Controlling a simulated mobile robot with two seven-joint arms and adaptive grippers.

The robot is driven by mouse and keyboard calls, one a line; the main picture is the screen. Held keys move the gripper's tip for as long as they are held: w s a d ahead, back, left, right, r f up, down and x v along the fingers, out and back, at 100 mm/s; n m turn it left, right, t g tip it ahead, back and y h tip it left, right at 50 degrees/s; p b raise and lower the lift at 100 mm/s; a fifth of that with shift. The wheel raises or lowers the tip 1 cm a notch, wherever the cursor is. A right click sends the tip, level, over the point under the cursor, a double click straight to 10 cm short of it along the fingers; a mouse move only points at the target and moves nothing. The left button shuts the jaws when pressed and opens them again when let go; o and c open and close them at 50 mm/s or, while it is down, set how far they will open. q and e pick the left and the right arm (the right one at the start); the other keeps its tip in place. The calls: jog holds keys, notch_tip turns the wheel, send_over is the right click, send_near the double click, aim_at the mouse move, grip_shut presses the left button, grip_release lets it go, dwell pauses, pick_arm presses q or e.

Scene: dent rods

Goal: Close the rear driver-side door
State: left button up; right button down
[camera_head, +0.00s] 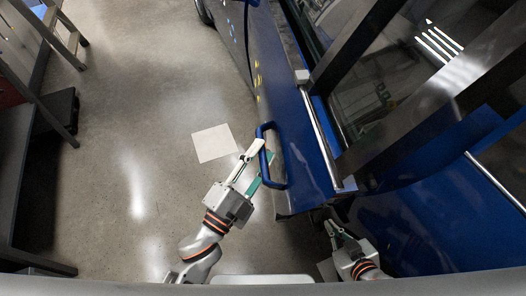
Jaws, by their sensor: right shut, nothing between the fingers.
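The blue car door (286,110) runs from the top centre down to its lower edge, left of the car body. It stands ajar, with a dark gap between it and the blue rear body panel (425,225). A blue loop handle (279,172) sticks out from its outer face. My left gripper (266,149) is at the handle, its pale and green fingers apart on either side of the handle's outer bar. Whether they touch it is unclear. My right gripper (333,229) is shut and empty, below the door's lower edge and beside the rear body.
A pale square sheet (214,143) lies on the concrete floor (140,110) left of the handle. A shelf or bench frame (38,90) with a dark case stands along the left edge. The floor between it and the car is mostly clear.

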pick_arm(q)
jog(key=v, duration=0.7)
grip_shut()
jog(key=n+g+h, duration=0.2)
jog(key=g+h, duration=0.4)
jog(key=g, duration=0.9)
send_near(278, 198)
jog(key=d, duration=0.4)
jog(key=w+d, duration=0.1)
jog(key=d, duration=0.1)
jog(key=shift+d+f, duration=0.4)
